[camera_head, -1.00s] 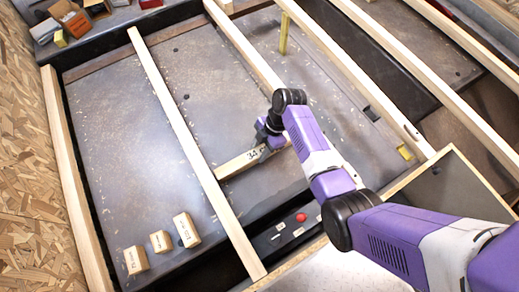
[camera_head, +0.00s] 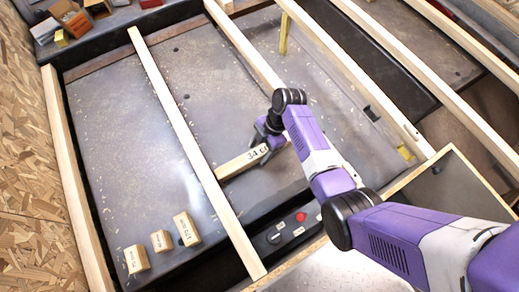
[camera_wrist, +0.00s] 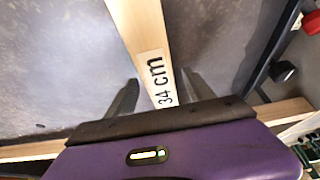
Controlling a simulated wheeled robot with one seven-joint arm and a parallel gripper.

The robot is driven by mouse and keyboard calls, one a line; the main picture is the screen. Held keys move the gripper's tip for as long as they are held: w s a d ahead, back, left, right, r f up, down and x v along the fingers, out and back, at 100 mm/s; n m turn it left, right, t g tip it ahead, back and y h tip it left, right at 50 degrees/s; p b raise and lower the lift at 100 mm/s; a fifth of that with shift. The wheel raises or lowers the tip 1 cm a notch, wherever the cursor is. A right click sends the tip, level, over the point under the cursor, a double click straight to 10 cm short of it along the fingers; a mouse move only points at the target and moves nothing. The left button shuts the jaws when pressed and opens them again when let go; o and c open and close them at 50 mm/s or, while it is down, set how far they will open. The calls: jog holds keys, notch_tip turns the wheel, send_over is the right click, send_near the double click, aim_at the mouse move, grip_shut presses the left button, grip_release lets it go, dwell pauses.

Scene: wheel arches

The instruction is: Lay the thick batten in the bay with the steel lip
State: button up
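A pale wooden batten (camera_head: 234,166) marked "34 cm" lies across the bay between two long joists, just right of the second joist (camera_head: 190,140). It also shows in the wrist view (camera_wrist: 138,25), running away from my gripper. My gripper (camera_head: 266,138) is over its right-hand end. In the wrist view my gripper's fingers (camera_wrist: 158,92) stand apart on either side of the batten, with visible gaps. A brown strip (camera_head: 100,66) runs along the far edge of the left bays; I cannot tell whether it is the steel lip. My arm hides part of the bays.
Three short labelled wooden blocks (camera_head: 161,241) lie at the near end of the leftmost bay. A yellowish piece (camera_head: 284,35) lies in the bay to the right. A panel with a red button (camera_head: 301,217) is at the near edge. Boxes (camera_head: 68,18) sit far left.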

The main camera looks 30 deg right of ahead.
jog(key=p+v, duration=0.2)
jog(key=v, duration=0.5)
jog(key=shift+d+r, duration=0.15)
jog(key=shift+r, duration=0.25)
dwell(0.3)
